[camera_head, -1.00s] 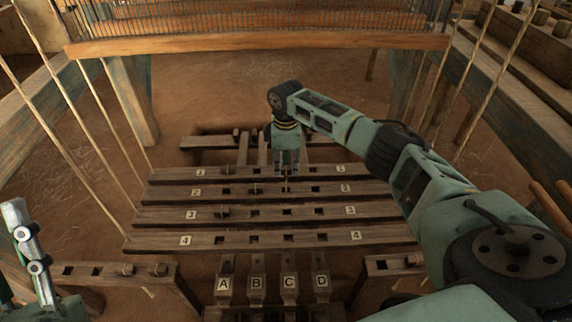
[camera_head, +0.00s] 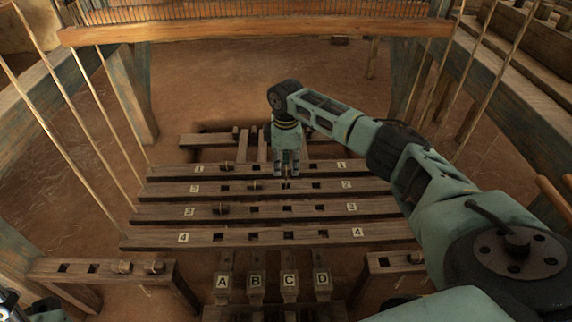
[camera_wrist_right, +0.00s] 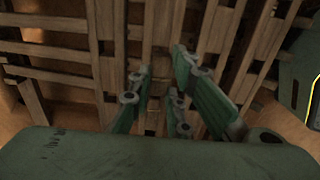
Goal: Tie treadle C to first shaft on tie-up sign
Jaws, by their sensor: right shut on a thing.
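Four slatted wooden bars lie across the loom, numbered from bar 1 (camera_head: 300,168) at the back, through bar 2 (camera_head: 205,189), to bar 4 (camera_head: 208,239) at the front. Treadle C (camera_head: 290,297) is in the row of lettered treadles below them. My right gripper (camera_head: 287,173) points down over bars 1 and 2, in line with treadle C. It is shut on a small wooden peg (camera_head: 287,184) at bar 2's third hole; whether the peg is seated is unclear. In the right wrist view, the fingers (camera_wrist_right: 158,98) hide their grip. Only a bit of my left gripper (camera_head: 8,298) shows. I see no tie-up sign.
Cords hang at both sides. A wooden beam (camera_head: 250,30) crosses behind.

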